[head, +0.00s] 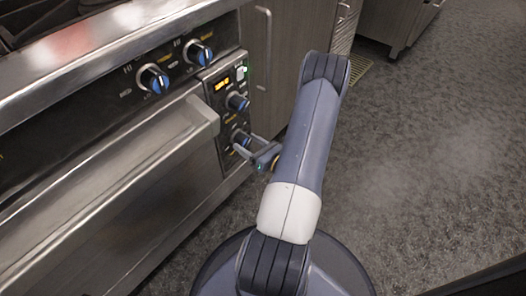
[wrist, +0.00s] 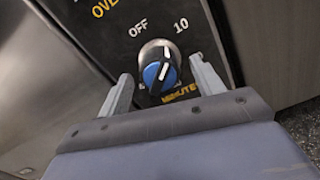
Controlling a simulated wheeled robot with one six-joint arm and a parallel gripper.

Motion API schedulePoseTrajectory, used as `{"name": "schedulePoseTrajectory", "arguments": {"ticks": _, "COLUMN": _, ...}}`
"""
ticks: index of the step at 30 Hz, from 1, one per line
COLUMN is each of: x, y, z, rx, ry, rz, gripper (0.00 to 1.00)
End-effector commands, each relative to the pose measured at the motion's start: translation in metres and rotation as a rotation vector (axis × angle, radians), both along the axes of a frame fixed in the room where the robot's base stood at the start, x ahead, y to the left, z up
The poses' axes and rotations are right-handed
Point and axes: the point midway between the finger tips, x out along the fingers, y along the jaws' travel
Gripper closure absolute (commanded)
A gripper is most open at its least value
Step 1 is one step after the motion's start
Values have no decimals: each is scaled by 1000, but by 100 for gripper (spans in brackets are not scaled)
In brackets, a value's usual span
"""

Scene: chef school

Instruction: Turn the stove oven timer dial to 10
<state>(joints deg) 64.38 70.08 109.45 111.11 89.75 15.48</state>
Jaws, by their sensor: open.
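The oven timer dial (wrist: 159,73) is a blue-capped knob with a silver skirt and a white pointer line. It sits on a black panel (wrist: 120,35) marked OFF at its upper left, 10 at its upper right and MINUTE below. My gripper (wrist: 165,85) is open, with one finger on each side of the dial; I cannot tell whether either finger touches it. In the head view the lower dial (head: 241,138) is beside my gripper (head: 255,151) at the right end of the stove front.
Another knob (head: 237,102) and a lit display (head: 222,84) are just above on the same panel. Two burner knobs (head: 153,79) are to the upper left. The oven door handle (head: 203,112) juts out left of the panel. Open floor (head: 430,150) is at the right.

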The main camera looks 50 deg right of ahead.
Motion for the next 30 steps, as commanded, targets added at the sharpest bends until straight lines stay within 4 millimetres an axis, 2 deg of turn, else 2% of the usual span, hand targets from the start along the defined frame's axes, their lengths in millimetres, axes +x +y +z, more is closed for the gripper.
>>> {"name": "schedulePoseTrajectory", "arguments": {"ticks": 9, "x": -55, "y": -6, "z": 2, "rx": 2, "ry": -1, "rz": -7, "gripper": 37}}
{"name": "schedulePoseTrajectory", "arguments": {"ticks": 15, "x": -77, "y": -7, "z": 1, "rx": 2, "ry": -1, "rz": -3, "gripper": 37}}
{"name": "schedulePoseTrajectory", "arguments": {"ticks": 21, "x": -85, "y": -7, "z": 1, "rx": 0, "ry": -1, "rz": 0, "gripper": 37}}
{"name": "schedulePoseTrajectory", "arguments": {"ticks": 30, "x": -86, "y": -7, "z": 0, "rx": 0, "ry": -1, "rz": 0, "gripper": 37}}
